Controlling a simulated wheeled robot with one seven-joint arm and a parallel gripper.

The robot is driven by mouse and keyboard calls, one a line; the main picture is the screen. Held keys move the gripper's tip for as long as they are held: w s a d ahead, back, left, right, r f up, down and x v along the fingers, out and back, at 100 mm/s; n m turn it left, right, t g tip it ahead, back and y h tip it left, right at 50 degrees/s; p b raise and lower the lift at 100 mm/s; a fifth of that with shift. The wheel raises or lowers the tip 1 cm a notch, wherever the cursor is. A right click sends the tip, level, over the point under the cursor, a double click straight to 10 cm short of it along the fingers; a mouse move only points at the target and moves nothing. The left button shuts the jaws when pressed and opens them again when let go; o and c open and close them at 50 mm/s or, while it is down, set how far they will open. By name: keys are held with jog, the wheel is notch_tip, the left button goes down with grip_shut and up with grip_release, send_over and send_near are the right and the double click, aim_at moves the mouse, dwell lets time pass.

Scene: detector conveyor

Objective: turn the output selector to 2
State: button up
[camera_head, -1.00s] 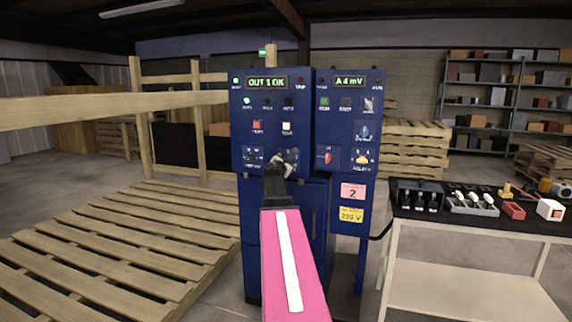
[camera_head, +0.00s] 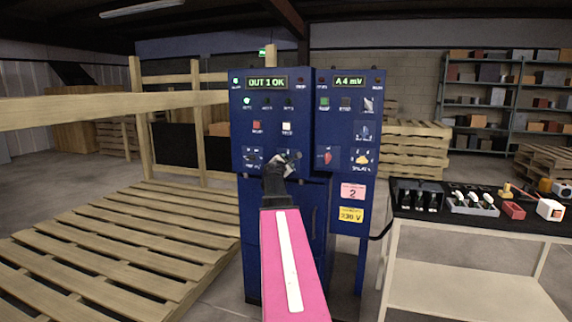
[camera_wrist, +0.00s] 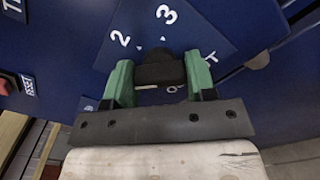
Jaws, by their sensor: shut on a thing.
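The blue left cabinet (camera_head: 240,130) carries a lit display (camera_head: 267,83) reading "OUT 1 OK". My gripper (camera_head: 284,161) is at the lower right of its panel and covers the selector there in the head view. In the wrist view my gripper (camera_wrist: 158,76) has its green fingertips on both sides of a dark knob (camera_wrist: 160,72), shut on it. A "2" and a "3" are printed on the panel beyond the knob, with small white marks near them. The knob's pointer direction is not clear, and further numbers are hidden by the gripper.
A second blue cabinet (camera_head: 371,135) with a display reading "A 4 mV" adjoins on the right. A cart (camera_head: 400,228) with tools stands farther right. A wooden pallet platform (camera_head: 130,240) with rails lies to the left.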

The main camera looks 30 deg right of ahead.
jog(key=m, duration=0.4)
jog(key=shift+m, duration=0.3)
jog(key=m, duration=0.4)
jog(key=shift+m, duration=0.4)
jog(key=o, duration=0.9)
jog(key=shift+o, duration=0.2)
jog(key=shift+s+a, duration=0.1)
jog(key=v, duration=1)
jog(key=shift+s+a, duration=0.15)
jog(key=shift+s, duration=0.1)
